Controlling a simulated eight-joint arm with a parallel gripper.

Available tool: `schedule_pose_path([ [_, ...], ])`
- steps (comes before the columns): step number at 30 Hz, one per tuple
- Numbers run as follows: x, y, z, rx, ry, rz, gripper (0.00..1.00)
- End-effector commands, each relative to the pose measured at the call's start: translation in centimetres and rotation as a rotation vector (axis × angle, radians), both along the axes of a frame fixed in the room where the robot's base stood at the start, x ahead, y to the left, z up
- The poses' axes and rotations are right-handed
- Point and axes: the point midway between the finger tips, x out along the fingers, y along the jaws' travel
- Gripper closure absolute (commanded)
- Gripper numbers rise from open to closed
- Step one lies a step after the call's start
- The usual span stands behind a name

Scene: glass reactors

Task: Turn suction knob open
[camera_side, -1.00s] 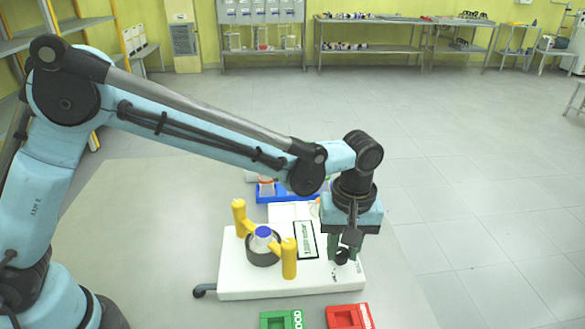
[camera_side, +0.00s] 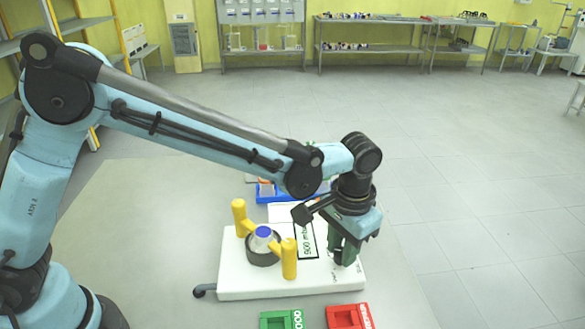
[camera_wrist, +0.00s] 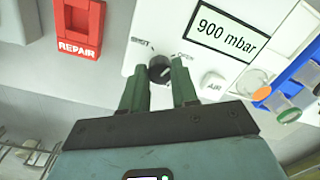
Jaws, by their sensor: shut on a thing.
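The suction knob (camera_wrist: 159,68) is a small dark round knob on the white device (camera_side: 240,283). In the wrist view it lies between the tips of my gripper's two green fingers (camera_wrist: 160,76), with a label on its left and the label OPEN on its upper right. A pale mark shows on the knob, slanting up and right. My gripper (camera_side: 343,258) points down at the device's right end in the side view and is shut on the knob. The fingers hide most of the knob there. The display (camera_wrist: 226,30) reads 900 mbar.
A pale AIR button (camera_wrist: 213,83) is right of the fingers. A flask with a blue top (camera_side: 263,233) stands between yellow posts (camera_side: 289,260). A green holder (camera_side: 281,319), a red REPAIR holder (camera_side: 349,317) and a blue rack (camera_side: 266,192) surround the device.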

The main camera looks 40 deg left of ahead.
Motion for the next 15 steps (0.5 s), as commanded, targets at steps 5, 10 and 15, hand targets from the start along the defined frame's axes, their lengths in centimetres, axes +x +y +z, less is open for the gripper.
schedule_pose_path([
  [5,-0.05,0.05,0.0,0.002,0.0,-0.145,1.0],
  [10,-0.05,0.05,-0.01,0.002,0.0,-0.256,1.0],
  [15,-0.05,0.05,-0.01,0.002,-0.001,-0.331,1.0],
])
